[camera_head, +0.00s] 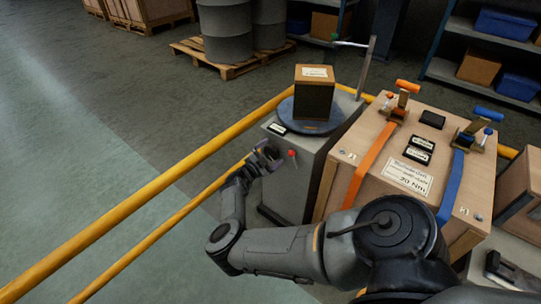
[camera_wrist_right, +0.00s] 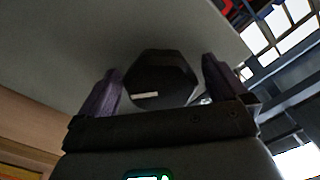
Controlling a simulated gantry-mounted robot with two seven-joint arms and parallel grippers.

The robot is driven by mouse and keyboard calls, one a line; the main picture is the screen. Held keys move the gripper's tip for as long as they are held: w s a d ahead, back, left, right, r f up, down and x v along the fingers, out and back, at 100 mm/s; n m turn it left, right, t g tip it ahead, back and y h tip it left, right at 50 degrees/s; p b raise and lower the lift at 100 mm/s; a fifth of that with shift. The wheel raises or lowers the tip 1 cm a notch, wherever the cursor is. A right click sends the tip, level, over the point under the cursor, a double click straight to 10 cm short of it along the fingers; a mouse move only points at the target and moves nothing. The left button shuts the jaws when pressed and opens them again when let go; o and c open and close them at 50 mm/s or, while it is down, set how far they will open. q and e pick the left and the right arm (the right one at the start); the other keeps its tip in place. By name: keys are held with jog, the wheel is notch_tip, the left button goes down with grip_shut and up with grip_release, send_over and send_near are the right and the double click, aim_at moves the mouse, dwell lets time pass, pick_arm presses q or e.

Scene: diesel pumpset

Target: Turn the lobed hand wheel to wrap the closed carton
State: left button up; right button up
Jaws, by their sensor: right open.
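The closed carton (camera_head: 314,97), a brown box with a pale label on top, stands upright on a round blue turntable (camera_head: 285,108) on a grey machine cabinet (camera_head: 302,170). In the right wrist view, the dark lobed hand wheel (camera_wrist_right: 162,72) has a small pale mark and sits between my two finger pads, with a visible gap on each side. My right gripper (camera_head: 266,158) is open around the wheel at the cabinet's left side. In the head view I cannot clearly separate the wheel from my gripper. My left gripper is out of view.
A red-tipped knob (camera_head: 292,154) is close to my right gripper. A grey post (camera_head: 367,65) with a green-ended rod rises behind the carton. A wooden crate (camera_head: 375,183) with orange and blue straps stands right of the cabinet. Yellow rails (camera_head: 170,172) run along the left, beside open floor.

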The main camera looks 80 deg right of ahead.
jog(key=shift+d, duration=0.1)
jog(key=shift+c, duration=0.6)
jog(key=c, duration=0.9)
jog(key=shift+o, duration=0.2)
jog(key=shift+m, duration=0.3)
jog(key=shift+m+b, duration=0.35)
jog(key=shift+m, duration=0.55)
jog(key=m+b, duration=0.1)
jog(key=m, duration=0.3)
jog(key=m+b, duration=0.1)
jog(key=m, duration=0.2)
jog(key=shift+m, duration=0.4)
jog(key=shift+m+b, duration=0.5)
jog(key=shift+m, duration=0.7)
